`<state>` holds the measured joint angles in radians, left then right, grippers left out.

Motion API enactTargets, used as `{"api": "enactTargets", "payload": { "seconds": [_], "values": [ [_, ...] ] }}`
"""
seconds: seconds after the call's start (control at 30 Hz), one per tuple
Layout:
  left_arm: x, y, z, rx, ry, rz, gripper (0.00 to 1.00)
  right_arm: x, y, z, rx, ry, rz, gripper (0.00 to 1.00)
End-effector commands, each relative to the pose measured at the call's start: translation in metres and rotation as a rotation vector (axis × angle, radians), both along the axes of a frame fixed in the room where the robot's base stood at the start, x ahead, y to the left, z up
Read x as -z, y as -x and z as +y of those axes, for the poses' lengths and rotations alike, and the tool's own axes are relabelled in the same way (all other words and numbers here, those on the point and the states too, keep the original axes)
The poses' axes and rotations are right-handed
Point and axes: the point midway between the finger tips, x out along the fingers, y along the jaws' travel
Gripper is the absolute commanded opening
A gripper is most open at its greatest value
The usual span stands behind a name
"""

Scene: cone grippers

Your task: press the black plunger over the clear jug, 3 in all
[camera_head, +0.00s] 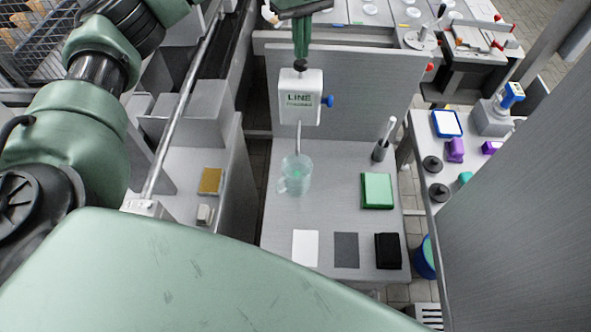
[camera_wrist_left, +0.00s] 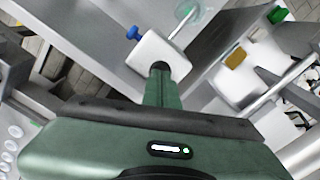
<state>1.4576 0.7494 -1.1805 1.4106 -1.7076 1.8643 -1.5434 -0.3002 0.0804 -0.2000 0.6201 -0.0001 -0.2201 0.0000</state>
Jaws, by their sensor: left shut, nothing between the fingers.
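The black plunger (camera_head: 300,66) stands on top of a white dispenser box (camera_head: 301,90) marked LINE, with a blue knob on its right side. A thin spout runs down from the box to the clear jug (camera_head: 296,177), which stands upright on the grey bench and holds some greenish contents. My left gripper (camera_head: 301,55) is shut and empty, pointing down at the plunger; its tips look at or just above it, and I cannot tell whether they touch. In the left wrist view the jug (camera_wrist_left: 195,16) shows beyond the box (camera_wrist_left: 150,52). My right gripper is not in view.
On the bench (camera_head: 340,215) lie a green pad (camera_head: 377,190), white, grey and black cloths along the front, and a holder with a rod (camera_head: 384,142). A grey panel stands behind the box. A side table at right holds several items. The left counter holds a yellow-brown block (camera_head: 211,181).

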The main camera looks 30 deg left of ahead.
Motion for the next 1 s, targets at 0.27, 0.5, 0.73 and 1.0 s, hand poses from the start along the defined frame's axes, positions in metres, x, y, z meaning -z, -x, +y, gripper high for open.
{"api": "enactTargets", "payload": {
  "seconds": [0.27,0.5,0.73,1.0],
  "values": [
    [0.011,0.0,0.0,0.0,0.0,0.0,0.0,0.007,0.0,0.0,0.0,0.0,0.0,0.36],
    [0.02,0.0,0.0,0.0,-0.001,0.001,0.0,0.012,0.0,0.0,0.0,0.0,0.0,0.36],
    [0.029,0.001,0.0,0.0,-0.001,0.003,0.0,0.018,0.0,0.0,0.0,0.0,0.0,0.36],
    [0.028,0.001,0.0,0.0,-0.001,0.005,0.0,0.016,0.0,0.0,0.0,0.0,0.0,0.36]
  ]
}}
